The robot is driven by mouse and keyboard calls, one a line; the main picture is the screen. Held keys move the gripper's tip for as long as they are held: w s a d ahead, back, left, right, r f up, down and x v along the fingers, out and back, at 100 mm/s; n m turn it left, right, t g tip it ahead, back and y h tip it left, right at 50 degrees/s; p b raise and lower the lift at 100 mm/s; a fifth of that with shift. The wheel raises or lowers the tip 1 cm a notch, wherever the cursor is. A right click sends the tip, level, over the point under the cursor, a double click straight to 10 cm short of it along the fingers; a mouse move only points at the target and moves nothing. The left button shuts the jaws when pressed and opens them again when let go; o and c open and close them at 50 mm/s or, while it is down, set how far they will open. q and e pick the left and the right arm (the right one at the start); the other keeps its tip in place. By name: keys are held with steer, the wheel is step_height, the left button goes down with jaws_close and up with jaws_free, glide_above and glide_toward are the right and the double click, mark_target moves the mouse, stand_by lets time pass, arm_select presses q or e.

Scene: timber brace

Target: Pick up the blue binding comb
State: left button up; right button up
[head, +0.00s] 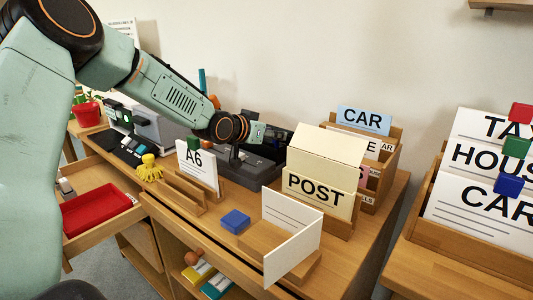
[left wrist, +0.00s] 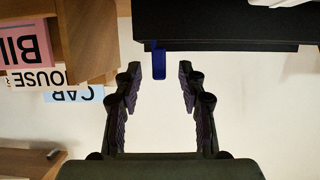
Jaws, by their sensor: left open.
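A blue strip, which looks like the blue binding comb (left wrist: 159,63), shows upright in the left wrist view against the front edge of a black body (left wrist: 220,25). My left gripper (left wrist: 160,85) is open, with one finger on each side of the strip and a gap to both. In the head view my left gripper (head: 262,134) reaches over the dark machine (head: 255,168) at the back of the desk. I cannot make out the comb in the head view. My right gripper is not in view.
A blue block (head: 236,220) lies in front. A red tray (head: 97,212) sits in an open drawer at left.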

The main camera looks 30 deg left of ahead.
arm_select(q)
steer(key=shift+w+d, duration=0.1)
steer(key=shift+w, duration=0.05)
jaws_close()
stand_by(0.4)
